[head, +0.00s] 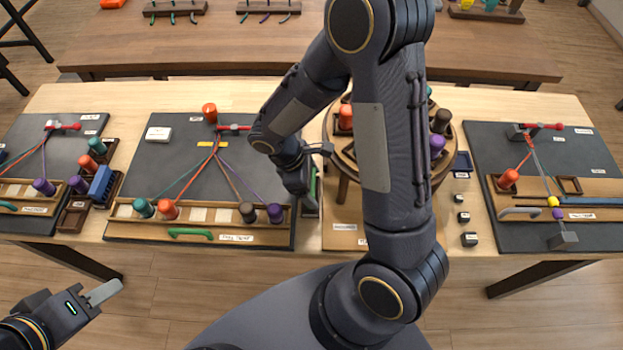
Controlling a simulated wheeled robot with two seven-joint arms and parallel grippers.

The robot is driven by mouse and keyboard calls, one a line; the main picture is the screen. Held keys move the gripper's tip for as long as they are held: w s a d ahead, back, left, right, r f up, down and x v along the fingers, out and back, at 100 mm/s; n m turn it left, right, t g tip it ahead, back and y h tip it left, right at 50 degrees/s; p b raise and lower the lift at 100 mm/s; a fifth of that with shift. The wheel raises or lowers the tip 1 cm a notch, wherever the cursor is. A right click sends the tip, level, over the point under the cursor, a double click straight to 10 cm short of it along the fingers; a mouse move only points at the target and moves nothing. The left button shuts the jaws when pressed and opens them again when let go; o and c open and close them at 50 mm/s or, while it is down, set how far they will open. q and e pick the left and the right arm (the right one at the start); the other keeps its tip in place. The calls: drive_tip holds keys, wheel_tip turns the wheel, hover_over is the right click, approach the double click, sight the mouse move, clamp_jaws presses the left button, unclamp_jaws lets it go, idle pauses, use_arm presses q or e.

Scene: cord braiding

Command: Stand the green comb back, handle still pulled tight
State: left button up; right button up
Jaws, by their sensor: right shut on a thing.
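The green comb (314,184) shows as a thin green strip in a dark narrow stand (310,211), right of the middle board. My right gripper (304,198) is at this stand, fingers down, shut on the green comb. The gripper and arm hide most of the comb, so I cannot tell if it is fully seated. The green handle (190,234) lies along the front of the wooden bar on the middle board (270,245). My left gripper (103,292) is empty at the lower left, off the table; its finger gap is unclear.
Cords run from a red clamp (234,127) to several weighted spools on the middle board. A round braiding stand (343,190) is partly hidden behind my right arm. A blue comb (101,182) stands at left. Another board (590,160) is at right.

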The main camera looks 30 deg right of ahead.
use_arm(q)
drive_tip(key=shift+f, duration=0.95)
use_arm(e)
wheel_tip(320, 180, down, 2)
drive_tip(key=o, duration=0.9)
drive_tip(key=shift+r+p, duration=0.45)
drive_tip(key=shift+r, duration=0.05)
use_arm(q)
wheel_tip(320, 180, up, 7)
drive_tip(key=a+p, duration=0.1)
drive_tip(key=p, duration=0.5)
drive_tip(key=shift+w+r+p, duration=0.2)
drive_tip(key=shift+w+p, duration=0.05)
drive_tip(key=shift+p, duration=0.05)
use_arm(e)
drive_tip(key=v, duration=0.9)
drive_tip(key=shift+d, duration=0.2)
drive_tip(key=shift+s, duration=0.15)
